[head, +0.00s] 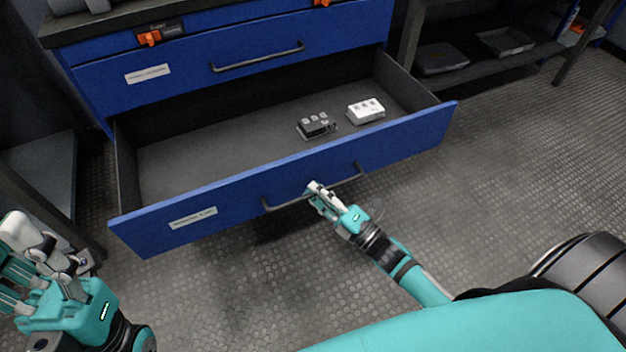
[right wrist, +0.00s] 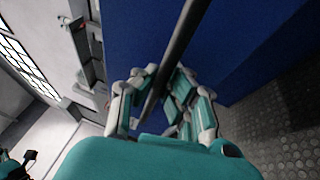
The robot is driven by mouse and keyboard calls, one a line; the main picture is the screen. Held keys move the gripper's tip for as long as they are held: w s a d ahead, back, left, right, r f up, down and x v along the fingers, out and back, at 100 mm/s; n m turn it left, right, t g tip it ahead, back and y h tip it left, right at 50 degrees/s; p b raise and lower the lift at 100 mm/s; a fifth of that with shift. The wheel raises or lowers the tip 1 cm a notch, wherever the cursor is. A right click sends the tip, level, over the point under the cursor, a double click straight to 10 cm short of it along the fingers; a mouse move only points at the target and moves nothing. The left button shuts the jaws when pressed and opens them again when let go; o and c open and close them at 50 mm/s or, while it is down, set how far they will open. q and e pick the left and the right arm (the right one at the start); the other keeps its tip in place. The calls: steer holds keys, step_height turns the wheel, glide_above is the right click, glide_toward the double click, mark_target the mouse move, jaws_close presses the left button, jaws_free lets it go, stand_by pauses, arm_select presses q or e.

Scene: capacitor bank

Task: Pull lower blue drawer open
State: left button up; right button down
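The lower blue drawer (head: 290,178) is pulled well out of the blue cabinet, and its grey inside shows. Its dark bar handle (head: 345,181) is on the front panel and also runs between the fingers in the right wrist view (right wrist: 180,45). My right gripper (head: 316,190) is at the middle of this handle, its fingers closed around the bar; the same gripper (right wrist: 163,82) shows from behind in the wrist view. My left gripper (head: 22,250) is at the lower left, away from the drawer, with its fingers apart and empty, partly cut off by the frame edge.
A black device (head: 316,125) and a white device (head: 366,111) lie inside the drawer. The upper blue drawer (head: 200,75) is shut. A dark shelf (head: 480,62) with trays stands at the right. The textured floor (head: 500,180) right of the drawer is clear.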

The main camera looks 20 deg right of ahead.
steer(key=shift+s, duration=0.1)
steer(key=c, duration=1.4)
jaws_free()
steer(key=shift+s, duration=0.1)
steer(key=v, duration=1.2)
